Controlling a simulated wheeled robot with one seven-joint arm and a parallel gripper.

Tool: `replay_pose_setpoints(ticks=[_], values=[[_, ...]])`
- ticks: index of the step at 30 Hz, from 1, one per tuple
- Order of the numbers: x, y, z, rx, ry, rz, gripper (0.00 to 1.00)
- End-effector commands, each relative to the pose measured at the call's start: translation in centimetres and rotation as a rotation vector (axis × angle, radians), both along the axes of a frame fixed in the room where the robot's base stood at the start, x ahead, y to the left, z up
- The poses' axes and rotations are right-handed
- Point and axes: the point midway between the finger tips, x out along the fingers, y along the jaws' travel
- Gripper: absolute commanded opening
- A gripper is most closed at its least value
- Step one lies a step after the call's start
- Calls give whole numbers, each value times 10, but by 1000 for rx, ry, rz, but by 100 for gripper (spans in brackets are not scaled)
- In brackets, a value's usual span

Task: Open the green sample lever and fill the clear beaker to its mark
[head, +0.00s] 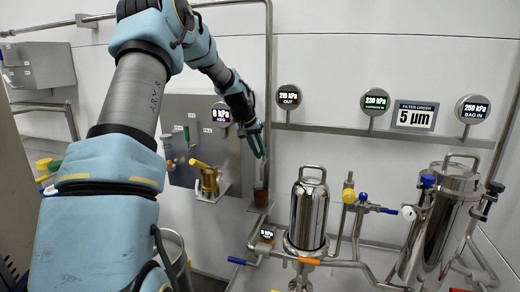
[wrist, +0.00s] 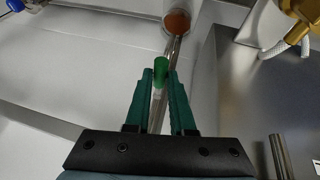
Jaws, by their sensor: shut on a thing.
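My gripper (head: 260,155) reaches down beside the vertical pipe in the head view. In the wrist view my gripper (wrist: 161,74) is shut on the bright green sample lever (wrist: 161,69), which sits between its dark green fingertips. In the head view the lever cannot be told apart from the fingers. Just beyond the fingertips, a round vessel with reddish-brown contents shows, probably the clear beaker (wrist: 177,22). It also shows below my gripper in the head view, probably as the beaker (head: 261,197) with brown in its lower part. Its mark cannot be made out.
A steel panel with a yellow-handled brass valve (head: 208,178) stands left of my gripper. A steel filter housing (head: 309,215) stands to the right, with a larger tank (head: 440,225) beyond. Pipes and a blue-handled valve (head: 240,261) run low in front. The wall rail (head: 385,133) carries gauges.

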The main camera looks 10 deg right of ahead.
Motion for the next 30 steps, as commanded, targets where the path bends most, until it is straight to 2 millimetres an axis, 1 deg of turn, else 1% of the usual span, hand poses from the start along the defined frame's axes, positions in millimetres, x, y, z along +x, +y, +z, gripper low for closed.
replay_pose_setpoints(ticks=[14,15,21,22,30], values=[[1,1,1,0,-2,-16,0],[1,1,1,0,-2,-16,26],[1,1,0,0,-2,-16,49],[1,1,0,0,-2,-16,52],[1,1,1,-1,-1,-15,52]])
